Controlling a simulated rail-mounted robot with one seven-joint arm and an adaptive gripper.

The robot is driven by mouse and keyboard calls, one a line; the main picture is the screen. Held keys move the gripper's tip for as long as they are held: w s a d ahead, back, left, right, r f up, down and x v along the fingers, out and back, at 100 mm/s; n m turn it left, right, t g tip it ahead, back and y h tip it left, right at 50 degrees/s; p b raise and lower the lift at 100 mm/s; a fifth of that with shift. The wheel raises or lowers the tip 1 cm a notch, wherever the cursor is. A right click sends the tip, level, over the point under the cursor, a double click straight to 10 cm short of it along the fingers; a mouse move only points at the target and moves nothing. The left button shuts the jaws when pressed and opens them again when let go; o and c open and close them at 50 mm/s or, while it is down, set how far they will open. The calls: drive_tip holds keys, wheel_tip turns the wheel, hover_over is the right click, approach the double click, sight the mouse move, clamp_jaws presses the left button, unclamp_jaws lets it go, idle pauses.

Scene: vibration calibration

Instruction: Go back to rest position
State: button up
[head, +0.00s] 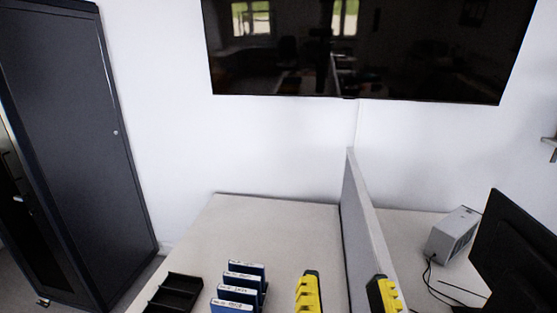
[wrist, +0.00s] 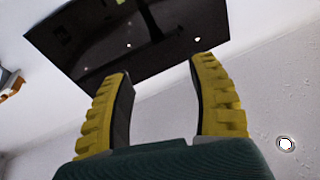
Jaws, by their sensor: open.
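My gripper (head: 346,276) shows at the bottom of the head view, with its two yellow ribbed fingers wide apart and pointing up. The table divider shows between them in the picture. In the wrist view my gripper (wrist: 161,64) is open, with nothing between its fingers. Beyond it are the white wall and a dark wall screen (wrist: 100,45). The rest of my arm is out of the head view.
A black tray (head: 172,293) and several blue-and-white boxes (head: 246,268) in a row stand on the light table (head: 290,225). A grey divider (head: 358,220) splits the table. Right of it are a grey device (head: 452,235) and a black monitor (head: 520,250). A dark cabinet (head: 70,150) stands left.

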wheel_tip(320, 180, up, 33)
drive_tip(key=n+t+p, duration=0.1)
drive_tip(key=p, duration=3)
drive_tip(key=shift+s, duration=0.4)
